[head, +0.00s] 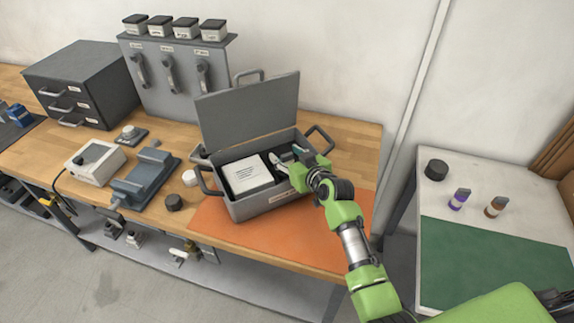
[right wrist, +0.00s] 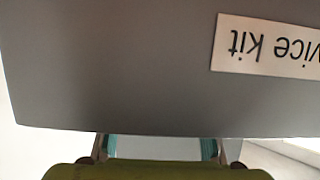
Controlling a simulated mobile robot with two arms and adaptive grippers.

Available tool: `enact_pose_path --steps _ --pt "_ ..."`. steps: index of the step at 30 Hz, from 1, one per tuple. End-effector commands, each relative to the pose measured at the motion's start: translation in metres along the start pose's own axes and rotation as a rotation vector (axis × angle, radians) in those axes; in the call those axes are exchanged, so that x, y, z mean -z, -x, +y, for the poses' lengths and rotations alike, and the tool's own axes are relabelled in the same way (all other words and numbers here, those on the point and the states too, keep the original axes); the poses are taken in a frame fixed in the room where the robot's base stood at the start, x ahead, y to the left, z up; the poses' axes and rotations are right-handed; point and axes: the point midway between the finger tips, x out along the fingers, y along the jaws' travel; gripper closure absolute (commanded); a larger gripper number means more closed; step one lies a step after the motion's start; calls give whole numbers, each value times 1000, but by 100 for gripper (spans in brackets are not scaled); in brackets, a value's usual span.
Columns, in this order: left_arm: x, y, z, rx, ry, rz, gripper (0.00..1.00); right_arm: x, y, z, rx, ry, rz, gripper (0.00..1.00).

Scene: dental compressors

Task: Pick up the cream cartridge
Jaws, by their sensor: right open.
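A small cream cylinder (head: 190,177), which looks like the cream cartridge, stands on the wooden bench just left of the open grey case (head: 262,207). My right gripper (head: 284,160) is open over the right part of the case, to the right of the white booklet (head: 248,175) in it. The right wrist view shows its two teal-tipped fingers (right wrist: 160,148) apart, before a grey panel with an upside-down label (right wrist: 265,45). The arm and gripper hide part of the case's inside, so I cannot tell what lies between the fingers. My left gripper is out of view.
A dark cylinder (head: 174,202) and a blue-grey vise (head: 146,178) stand left of the case. The case's raised lid (head: 248,110) rises behind. An orange mat (head: 320,235) lies in front. The right table (head: 490,170) carries small bottles and a dark cylinder.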

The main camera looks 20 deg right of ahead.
Motion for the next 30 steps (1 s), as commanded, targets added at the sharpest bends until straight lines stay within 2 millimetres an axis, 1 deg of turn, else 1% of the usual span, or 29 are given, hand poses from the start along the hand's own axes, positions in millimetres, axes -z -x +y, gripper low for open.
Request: enact_pose_path --steps 2,3,5,6,7,8,20,26,29,30 --pt "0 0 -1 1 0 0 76 0 0 0 0 0 0 54" --pt "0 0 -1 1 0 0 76 0 0 0 0 0 0 59" --pt "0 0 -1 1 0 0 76 0 0 0 0 0 0 75" --pt "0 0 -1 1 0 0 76 0 0 0 0 0 0 85" --pt "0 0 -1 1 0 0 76 0 0 0 0 0 0 93" --pt "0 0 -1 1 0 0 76 0 0 0 0 0 0 97" --pt "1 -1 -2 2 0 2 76 3 1 0 -1 0 3 97" --pt "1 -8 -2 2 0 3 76 18 6 0 -1 2 5 97" --pt "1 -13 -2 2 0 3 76 32 12 0 -1 3 6 97" --pt "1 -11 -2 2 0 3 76 34 17 -3 0 2 4 97"
